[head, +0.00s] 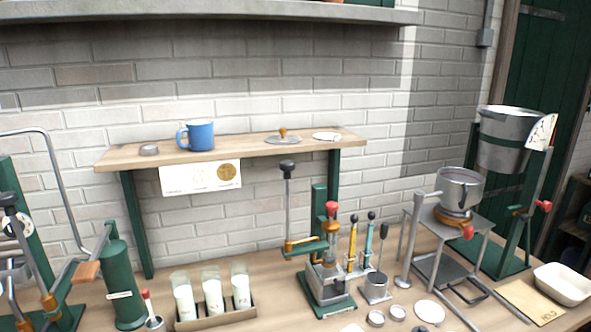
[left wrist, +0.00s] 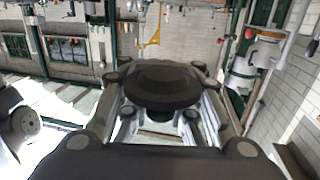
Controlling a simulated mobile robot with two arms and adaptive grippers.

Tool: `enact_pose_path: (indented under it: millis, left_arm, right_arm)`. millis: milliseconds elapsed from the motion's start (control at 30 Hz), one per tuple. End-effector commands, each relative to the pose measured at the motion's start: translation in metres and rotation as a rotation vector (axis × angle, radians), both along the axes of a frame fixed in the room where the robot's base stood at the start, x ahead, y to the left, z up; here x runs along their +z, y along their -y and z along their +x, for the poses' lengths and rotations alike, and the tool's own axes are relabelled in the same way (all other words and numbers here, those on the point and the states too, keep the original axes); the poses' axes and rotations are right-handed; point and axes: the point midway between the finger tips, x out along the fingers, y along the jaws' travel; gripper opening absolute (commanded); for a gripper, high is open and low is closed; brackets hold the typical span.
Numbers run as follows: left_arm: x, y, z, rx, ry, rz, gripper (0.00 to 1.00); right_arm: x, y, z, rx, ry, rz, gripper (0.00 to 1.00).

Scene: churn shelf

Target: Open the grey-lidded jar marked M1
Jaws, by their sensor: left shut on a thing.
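In the left wrist view my left gripper (left wrist: 165,112) is shut on a dark, round, flat-topped thing (left wrist: 163,84) that sits between its fingers. I cannot tell whether this is the grey lid, and I see no M1 mark or jar below it. No jar marked M1 can be made out in the head view. Neither gripper shows in the head view.
The wooden wall shelf (head: 115,156) holds a small grey round piece (head: 149,150), a blue mug (head: 198,135) and a knobbed lid (head: 283,138). Below, the bench carries a tray (head: 216,318) of glasses with white contents, a lever press (head: 327,274) and a pot on a stand (head: 460,188).

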Motion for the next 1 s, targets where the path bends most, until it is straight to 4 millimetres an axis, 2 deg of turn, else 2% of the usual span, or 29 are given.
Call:
enact_pose_path:
  millis: [33, 167, 367, 633, 1000]
  left_arm:
    - [0.007, 0.009, -0.004, 0.027, -0.001, -0.005, 0.0]
    - [0.02, 0.019, -0.001, 0.132, -0.002, -0.004, 0.0]
    - [0.038, 0.01, 0.017, 0.349, -0.008, -0.005, 0.0]
    - [0.043, -0.034, 0.047, 0.637, -0.01, 0.0, 0.0]
    - [0.027, -0.112, 0.071, 0.971, -0.011, 0.004, 0.0]
  right_arm:
    - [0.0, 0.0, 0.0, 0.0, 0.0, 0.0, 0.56]
    - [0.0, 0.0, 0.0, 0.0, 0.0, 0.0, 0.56]
    - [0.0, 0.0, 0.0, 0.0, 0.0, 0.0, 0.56]
    - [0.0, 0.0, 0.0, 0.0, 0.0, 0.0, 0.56]
    - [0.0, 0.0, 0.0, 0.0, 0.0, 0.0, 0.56]
